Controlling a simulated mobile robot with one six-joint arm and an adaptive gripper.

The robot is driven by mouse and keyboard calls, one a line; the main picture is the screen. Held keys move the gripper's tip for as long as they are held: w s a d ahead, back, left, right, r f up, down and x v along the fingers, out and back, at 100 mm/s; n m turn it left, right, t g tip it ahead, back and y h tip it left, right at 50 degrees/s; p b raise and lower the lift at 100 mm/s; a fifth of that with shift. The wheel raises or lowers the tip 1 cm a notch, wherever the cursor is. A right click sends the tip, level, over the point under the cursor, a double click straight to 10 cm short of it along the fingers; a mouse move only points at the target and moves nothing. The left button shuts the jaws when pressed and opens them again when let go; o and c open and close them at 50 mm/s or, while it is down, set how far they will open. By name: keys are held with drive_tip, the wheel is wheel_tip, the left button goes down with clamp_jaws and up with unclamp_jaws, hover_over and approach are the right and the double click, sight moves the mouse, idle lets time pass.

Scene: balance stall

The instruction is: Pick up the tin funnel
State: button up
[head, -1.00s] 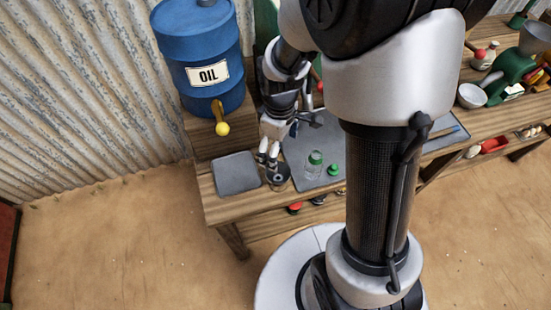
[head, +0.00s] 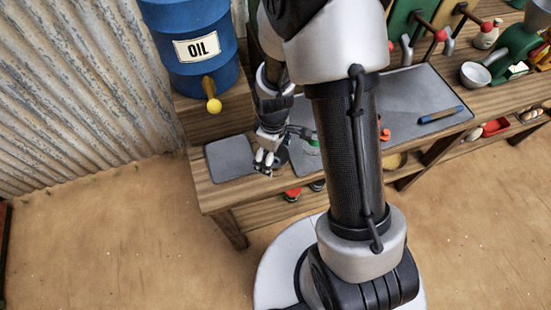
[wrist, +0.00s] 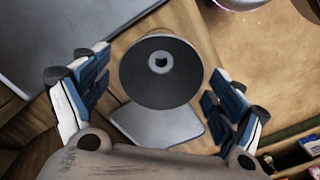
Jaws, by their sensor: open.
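The tin funnel appears in the wrist view as a dark grey round cone (wrist: 160,90) with a small ringed hole at its middle. A pale grey flat piece (wrist: 160,124) shows below it; I cannot tell whether it is part of the funnel. My gripper (wrist: 158,101) is open, with one finger on each side of the funnel and visible gaps between. In the head view my gripper (head: 264,166) is over the bench's left end, and the funnel (head: 283,158) shows only partly behind it.
A grey mat (head: 231,160) lies on the wooden bench, left of my gripper. A blue oil drum (head: 192,45) with a yellow-knobbed tap (head: 210,96) stands behind.

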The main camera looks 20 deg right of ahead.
drive_tip(key=shift+c, duration=0.5)
drive_tip(key=c, duration=0.9)
drive_tip(key=shift+c, duration=0.2)
